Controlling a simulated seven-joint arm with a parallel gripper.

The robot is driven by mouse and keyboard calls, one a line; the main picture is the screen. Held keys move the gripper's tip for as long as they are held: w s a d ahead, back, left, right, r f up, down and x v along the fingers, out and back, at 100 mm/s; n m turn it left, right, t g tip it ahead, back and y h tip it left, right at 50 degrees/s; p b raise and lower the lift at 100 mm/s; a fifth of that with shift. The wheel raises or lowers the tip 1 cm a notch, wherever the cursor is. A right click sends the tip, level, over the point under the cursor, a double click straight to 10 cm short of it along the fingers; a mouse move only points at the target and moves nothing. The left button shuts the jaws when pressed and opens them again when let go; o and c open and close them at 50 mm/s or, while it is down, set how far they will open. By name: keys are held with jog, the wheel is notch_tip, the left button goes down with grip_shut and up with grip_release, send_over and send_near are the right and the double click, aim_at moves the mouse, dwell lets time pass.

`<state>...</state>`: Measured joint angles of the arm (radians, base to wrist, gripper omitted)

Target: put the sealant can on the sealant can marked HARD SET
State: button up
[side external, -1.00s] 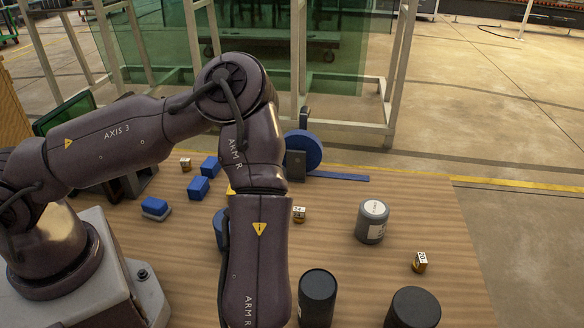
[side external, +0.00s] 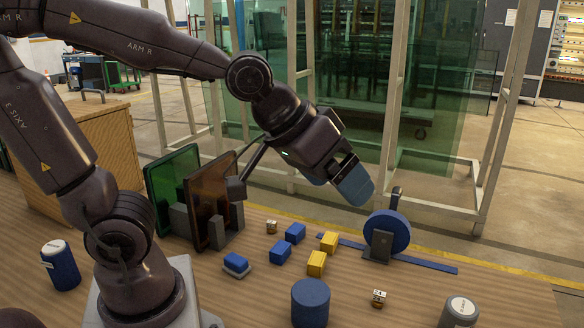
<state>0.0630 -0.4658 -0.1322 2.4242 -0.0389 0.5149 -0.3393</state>
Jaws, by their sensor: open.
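A grey can with a pale labelled lid (side external: 461,311) stands at the lower right, partly cut off by the frame edge. A blue can with a white lid and label (side external: 61,267) stands at the far left, beside my base. A plain blue cylinder (side external: 310,303) stands at the front middle. I cannot read HARD SET on any of them. My gripper (side external: 351,182), with blue fingers, is open and empty. It hangs tilted in the air above the back of the table, apart from all the cans.
Blue blocks (side external: 294,233), yellow blocks (side external: 328,242) and small tagged pieces (side external: 378,298) lie mid-table. A blue wheel on a stand (side external: 386,233) is at the back right. Glass panels in a rack (side external: 208,200) stand at the back left. A dark object (side external: 16,318) is cut off bottom left.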

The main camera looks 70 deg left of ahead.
jog(key=s+a+m+g+y, duration=0.1)
jog(key=s+a+g, duration=0.1)
jog(key=s+a, duration=0.4)
jog(key=shift+s+r+m, duration=0.15)
jog(key=shift+s+m, duration=0.25)
jog(key=shift+s, duration=0.7)
